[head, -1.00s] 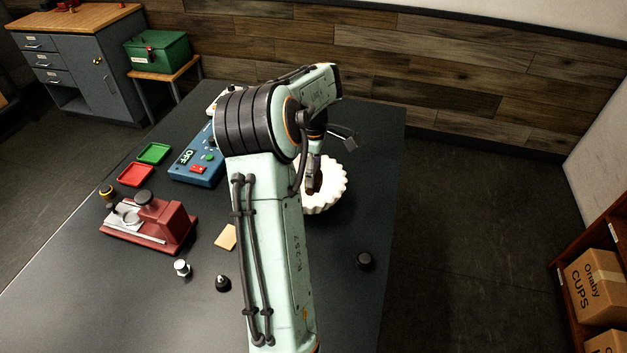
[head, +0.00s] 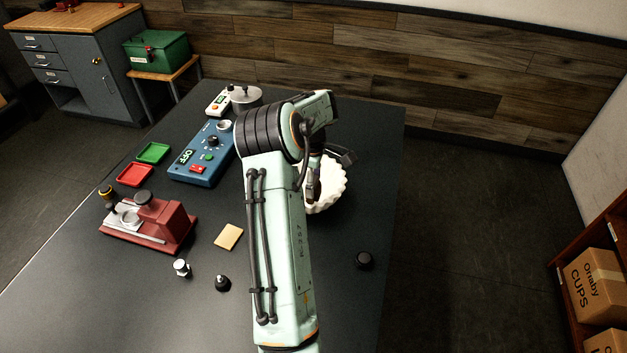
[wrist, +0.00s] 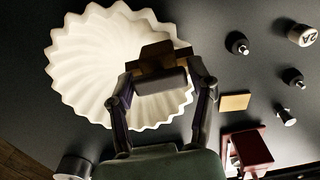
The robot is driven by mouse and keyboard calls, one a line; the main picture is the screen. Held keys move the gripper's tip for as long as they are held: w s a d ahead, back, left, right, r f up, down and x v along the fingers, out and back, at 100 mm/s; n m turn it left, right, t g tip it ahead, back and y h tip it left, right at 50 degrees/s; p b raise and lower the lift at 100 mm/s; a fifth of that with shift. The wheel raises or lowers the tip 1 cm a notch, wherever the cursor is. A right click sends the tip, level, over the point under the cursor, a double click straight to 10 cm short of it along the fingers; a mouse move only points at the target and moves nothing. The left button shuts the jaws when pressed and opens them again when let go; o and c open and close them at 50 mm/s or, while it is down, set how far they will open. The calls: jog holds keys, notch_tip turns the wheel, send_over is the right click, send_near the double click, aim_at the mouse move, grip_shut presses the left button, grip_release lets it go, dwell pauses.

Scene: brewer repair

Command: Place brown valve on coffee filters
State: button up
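The coffee filters (head: 338,190) are a white fluted bowl shape on the dark table, right of my arm. They fill the upper left of the wrist view (wrist: 85,60). My gripper (head: 313,193) is over the filters, partly hiding them. In the wrist view my gripper (wrist: 160,78) has its fingers closed around a brown blocky piece, the brown valve (wrist: 156,52). The valve appears above or inside the filters; I cannot tell whether it touches them.
A black knob (head: 364,261) stands to the right. A yellow pad (head: 228,237), a silver fitting (head: 182,268) and another black knob (head: 222,284) lie left of my arm. A red press (head: 160,225) and blue control box (head: 204,158) stand farther left. The front right table is mostly clear.

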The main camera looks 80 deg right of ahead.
jog(key=shift+o, duration=0.5)
notch_tip(320, 180, up, 12)
jog(key=shift+r, duration=0.2)
jog(key=w+a+r, duration=0.4)
jog(key=w+a, duration=0.5)
jog(key=w+a+r+t+y, duration=0.1)
jog(key=w+a, duration=0.2)
jog(key=a, duration=0.6)
jog(key=w+a+r, duration=0.1)
jog(key=w+a, duration=0.1)
jog(key=a, duration=0.8)
jog(key=s+a+f, duration=0.2)
jog(key=s+a, duration=0.4)
jog(key=a, duration=0.3)
jog(key=s+a+f+n+g, duration=0.1)
jog(key=s+a+f, duration=0.2)
jog(key=s+a, duration=0.3)
jog(key=a, duration=0.3)
jog(key=shift+s+a, duration=0.2)
jog(key=shift+a, duration=0.1)
